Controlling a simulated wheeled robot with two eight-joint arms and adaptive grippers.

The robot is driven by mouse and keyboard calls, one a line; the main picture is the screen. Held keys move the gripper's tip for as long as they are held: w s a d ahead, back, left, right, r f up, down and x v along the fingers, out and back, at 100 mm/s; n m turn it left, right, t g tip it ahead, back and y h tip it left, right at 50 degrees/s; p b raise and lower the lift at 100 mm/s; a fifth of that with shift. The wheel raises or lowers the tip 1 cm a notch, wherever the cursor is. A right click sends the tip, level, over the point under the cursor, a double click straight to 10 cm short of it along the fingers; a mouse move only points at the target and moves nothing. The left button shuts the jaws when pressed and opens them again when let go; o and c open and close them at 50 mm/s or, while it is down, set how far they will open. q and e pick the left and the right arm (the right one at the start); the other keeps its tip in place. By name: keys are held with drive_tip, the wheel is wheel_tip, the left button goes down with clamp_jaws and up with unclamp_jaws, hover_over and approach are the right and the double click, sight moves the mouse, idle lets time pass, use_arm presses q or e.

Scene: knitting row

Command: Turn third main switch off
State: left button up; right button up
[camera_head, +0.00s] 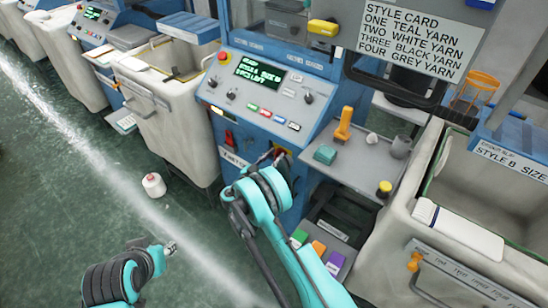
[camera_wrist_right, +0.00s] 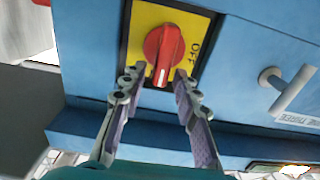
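The main switch is a red rotary knob (camera_wrist_right: 163,50) on a yellow plate (camera_wrist_right: 195,22) set in a blue machine panel. Its handle runs roughly up and down in the right wrist view, with a white mark at the lower end. My right gripper (camera_wrist_right: 157,82) is open, with one finger on each side of the knob's lower end; I cannot tell whether they touch it. In the head view my right gripper (camera_head: 270,157) is at the machine's lower front and mostly hides the switch. My left gripper (camera_head: 170,247) is low at the left, away from the machines; its fingers are too small to read.
The machine's control panel (camera_head: 265,90) has a lit green display above the switch. A grey shelf (camera_head: 345,165) with small items juts out to the right. A white handle (camera_wrist_right: 290,85) sticks out near the switch.

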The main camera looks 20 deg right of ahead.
clamp_jaws()
drive_tip(key=shift+w+n, duration=0.1)
drive_tip(key=shift+n, duration=0.3)
drive_tip(key=n, duration=0.3)
drive_tip(key=shift+w+a+f+n, duration=0.1)
drive_tip(key=shift+w+a+n, duration=0.2)
drive_tip(key=shift+n, duration=0.1)
drive_tip(key=shift+w+a+f+n, duration=0.2)
drive_tip(key=shift+f+n, duration=0.2)
drive_tip(key=shift+n, duration=1.85)
drive_tip(key=shift+w+a+f+n, duration=0.1)
drive_tip(key=shift+w+f+n, duration=0.2)
drive_tip(key=shift+n, duration=1.9)
drive_tip(key=shift+w+a+f+n, duration=0.15)
drive_tip(key=shift+f+n, duration=0.3)
drive_tip(key=shift+n, duration=1.8)
